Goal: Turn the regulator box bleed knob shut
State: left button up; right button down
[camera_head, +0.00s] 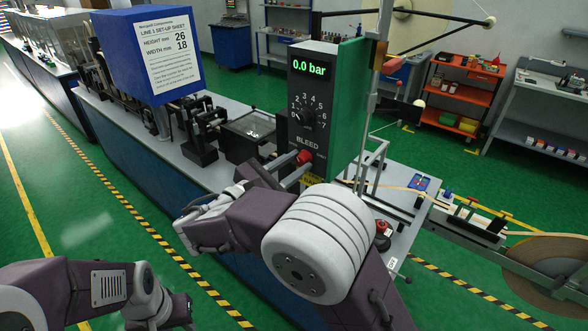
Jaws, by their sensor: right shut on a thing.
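The regulator box (337,101) is a dark-faced box with a green side. It shows a lit green "0.0 bar" readout and a black dial knob (305,117) with numbers around it. The red bleed knob (305,157) sits low on its face, under the word BLEED. My right gripper (298,167) reaches it from the lower left and is shut on it; my right arm hides part of the grip. Which way the bleed knob is turned cannot be made out. My left arm is at the lower left, and its gripper does not show.
A blue box with a set-up sheet (168,55) stands left along the bench (125,115). Black fixtures (200,135) stand between it and the regulator box. A post (372,95) rises close right of the regulator box. A tape reel (550,265) is at far right.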

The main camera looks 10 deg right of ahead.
jog(key=shift+f+m+b, duration=0.25)
jog(key=shift+m+b, duration=0.5)
jog(key=shift+m, duration=0.25)
jog(key=m+y+b, duration=0.1)
jog(key=m+b, duration=0.8)
jog(key=b, duration=0.1)
jog(key=shift+d, duration=0.15)
jog(key=m+b, duration=0.2)
jog(key=shift+r+m+b, duration=0.2)
jog(key=shift+m+b, duration=0.15)
jog(key=shift+m, duration=0.05)
jog(key=shift+s+r+m+b, duration=0.1)
jog(key=shift+r+m+b, duration=0.1)
jog(key=shift+m+b, duration=0.35)
jog(key=c, duration=1.1)
grip_release()
jog(key=shift+w+d+f, duration=0.15)
jog(key=shift+w, duration=0.1)
jog(key=v, duration=0.9)
jog(key=shift+p, duration=0.3)
